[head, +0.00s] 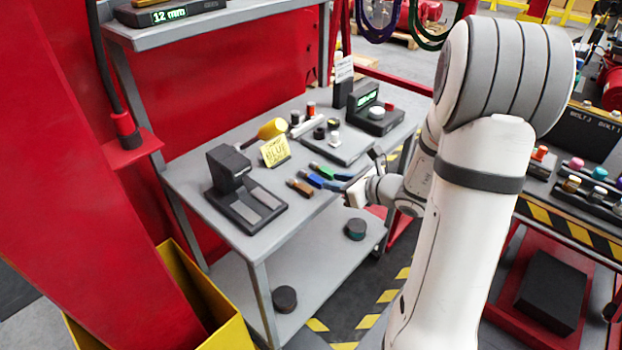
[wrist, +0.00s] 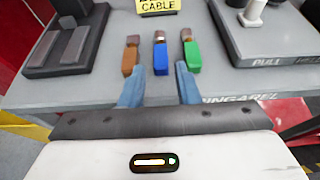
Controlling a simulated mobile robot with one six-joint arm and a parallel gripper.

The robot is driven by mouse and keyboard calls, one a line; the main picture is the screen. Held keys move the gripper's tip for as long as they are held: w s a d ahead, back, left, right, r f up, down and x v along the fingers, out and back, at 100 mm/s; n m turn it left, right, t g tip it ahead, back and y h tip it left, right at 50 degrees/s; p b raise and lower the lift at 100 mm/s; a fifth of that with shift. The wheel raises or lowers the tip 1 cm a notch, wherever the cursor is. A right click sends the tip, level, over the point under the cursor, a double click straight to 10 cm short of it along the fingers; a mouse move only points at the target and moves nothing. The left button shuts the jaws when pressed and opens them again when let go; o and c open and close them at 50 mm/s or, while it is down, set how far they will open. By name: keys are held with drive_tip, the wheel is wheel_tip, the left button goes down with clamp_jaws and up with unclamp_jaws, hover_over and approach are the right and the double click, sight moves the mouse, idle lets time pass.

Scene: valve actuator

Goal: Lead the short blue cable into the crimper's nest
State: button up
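The short blue cable (head: 313,180) lies on the grey bench between a brown one and a green one. In the wrist view the blue cable (wrist: 160,58) is upright in the picture, with its metallic end pointing away from me. My gripper (wrist: 160,88) is open and empty, its two blue fingers apart and short of the cable, which shows beyond the gap between them. In the head view my gripper (head: 340,181) is to the right of the cables. The black crimper (head: 232,170) stands at the bench's front left, with grey pads on its base; I cannot make out its nest.
The brown cable (wrist: 131,60) and green cable (wrist: 192,56) lie close on either side. A yellow sign (head: 275,150) stands behind them. A grey block device (head: 341,147) is behind to the right. Bare bench lies between crimper and cables.

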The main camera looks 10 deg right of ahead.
sight(314, 178)
drive_tip(key=x, duration=0.7)
drive_tip(key=shift+w+a+f, duration=0.15)
drive_tip(key=shift+w+f, duration=0.05)
clamp_jaws()
